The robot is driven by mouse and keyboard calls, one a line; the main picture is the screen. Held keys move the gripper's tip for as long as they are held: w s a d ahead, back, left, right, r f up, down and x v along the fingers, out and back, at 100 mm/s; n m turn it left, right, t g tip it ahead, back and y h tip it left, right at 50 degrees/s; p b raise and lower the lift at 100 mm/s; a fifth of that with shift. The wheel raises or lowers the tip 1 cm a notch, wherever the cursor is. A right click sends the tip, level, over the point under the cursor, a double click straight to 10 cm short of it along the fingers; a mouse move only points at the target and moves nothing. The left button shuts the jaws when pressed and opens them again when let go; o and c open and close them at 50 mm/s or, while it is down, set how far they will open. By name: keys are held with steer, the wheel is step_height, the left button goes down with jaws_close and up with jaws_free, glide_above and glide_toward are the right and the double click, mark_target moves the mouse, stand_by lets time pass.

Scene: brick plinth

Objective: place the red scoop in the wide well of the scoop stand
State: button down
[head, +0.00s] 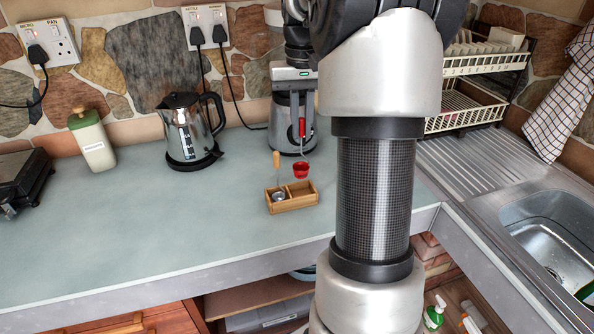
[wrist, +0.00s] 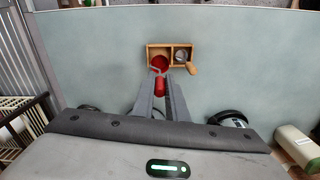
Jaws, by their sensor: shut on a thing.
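My gripper (head: 301,134) points down and is shut on the handle of the red scoop (head: 301,170). In the wrist view, the fingers (wrist: 160,88) pinch the red handle, and the red bowl (wrist: 160,63) hangs beyond them. The wooden scoop stand (head: 292,206) sits on the counter, with two wells. In the head view, the bowl appears above the back of its right well; the wrist view shows it over the left well of the stand (wrist: 150,48). The exact gap is unclear. A metal scoop with a wooden handle (head: 276,159) occupies the other well.
A steel kettle (head: 190,130) stands left of the stand, and a metal appliance (head: 285,138) stands close behind my gripper. A green canister (head: 92,140) is farther left. A dish rack (head: 470,100) and sink (head: 560,230) are at right. The counter's front left is clear.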

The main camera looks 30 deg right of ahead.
mark_target(302, 167)
step_height(302, 167, down, 8)
steer(key=shift+s+r+b, duration=0.1)
steer(key=shift+r+b, duration=0.15)
steer(key=shift+b, duration=0.2)
steer(key=shift+f, duration=0.15)
steer(key=c, duration=1.8)
jaws_free()
steer(key=shift+o, duration=0.2)
step_height(302, 167, up, 12)
steer(key=shift+r+p, duration=0.2)
steer(key=shift+p, duration=0.8)
